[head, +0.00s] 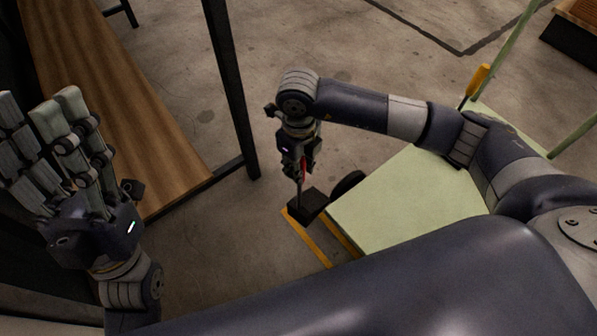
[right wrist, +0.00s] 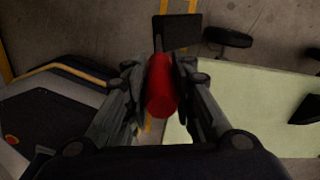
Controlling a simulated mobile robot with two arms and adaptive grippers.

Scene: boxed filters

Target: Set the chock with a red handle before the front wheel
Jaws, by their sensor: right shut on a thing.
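The chock is a black block (head: 307,207) with a red handle (head: 303,168). My right gripper (head: 301,164) is shut on the red handle, and the block hangs below the fingers. In the right wrist view the red handle (right wrist: 160,85) sits between both fingers, with the black block (right wrist: 177,32) beyond it. A black wheel (head: 347,185) at the pale green cart (head: 400,205) is close to the chock's right, and a gap shows in the right wrist view (right wrist: 228,37). I cannot tell whether the chock touches the floor. My left gripper (head: 37,105) is open and empty.
Yellow floor lines (head: 312,240) run below the chock beside the cart. A wooden bench (head: 110,100) with a black frame (head: 232,90) stands at left. An orange-yellow grip (head: 480,78) stands by the cart's far edge. Concrete floor between bench and cart is clear.

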